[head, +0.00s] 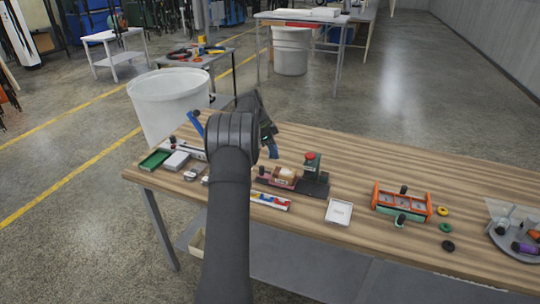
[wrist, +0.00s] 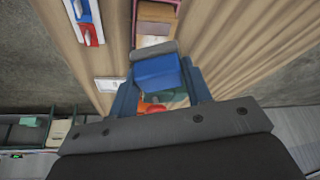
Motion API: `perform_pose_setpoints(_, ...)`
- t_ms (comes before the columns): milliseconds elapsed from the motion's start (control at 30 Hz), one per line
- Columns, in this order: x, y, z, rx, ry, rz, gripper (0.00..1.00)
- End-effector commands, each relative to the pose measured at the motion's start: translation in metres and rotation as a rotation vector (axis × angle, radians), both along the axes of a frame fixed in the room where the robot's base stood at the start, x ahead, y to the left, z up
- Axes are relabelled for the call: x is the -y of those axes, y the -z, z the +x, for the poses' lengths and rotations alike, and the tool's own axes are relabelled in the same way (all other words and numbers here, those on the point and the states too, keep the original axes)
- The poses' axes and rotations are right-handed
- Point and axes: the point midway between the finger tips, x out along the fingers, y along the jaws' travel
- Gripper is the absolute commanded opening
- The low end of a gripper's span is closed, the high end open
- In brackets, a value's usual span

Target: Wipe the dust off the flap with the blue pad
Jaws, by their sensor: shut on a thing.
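My gripper (wrist: 160,84) is shut on the blue pad (wrist: 158,73), a blue block with a grey part along its far edge, held between the two dark blue fingers. In the head view my gripper (head: 272,150) is above the back left part of the table, and the pad cannot be told apart from the fingers. A red knob (wrist: 152,107) shows below the pad in the wrist view; in the head view a red-topped green stand (head: 311,166) is right of my gripper. I cannot clearly identify the flap or any dust on it.
The wooden table (head: 370,170) also holds a pink tray with boxes (head: 283,177), a white tray (head: 339,212), an orange-framed rack (head: 402,201) and a green tray (head: 155,159). A tilted blue bar (head: 196,122) stands at the left. The table's back right is clear.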

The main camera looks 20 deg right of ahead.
Motion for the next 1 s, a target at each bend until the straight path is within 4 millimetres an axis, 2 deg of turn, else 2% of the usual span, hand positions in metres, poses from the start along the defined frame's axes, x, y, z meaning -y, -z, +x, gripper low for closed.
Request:
perform_pose_setpoints(200,0.008,-0.005,0.005,0.002,0.282,0.000,0.26)
perform_pose_setpoints(400,0.009,-0.008,0.004,0.001,0.417,0.000,0.26)
perform_pose_setpoints(667,0.009,-0.002,0.004,0.001,0.447,0.000,0.26)
perform_pose_setpoints(1000,0.009,0.027,0.004,-0.001,0.445,0.001,0.26)
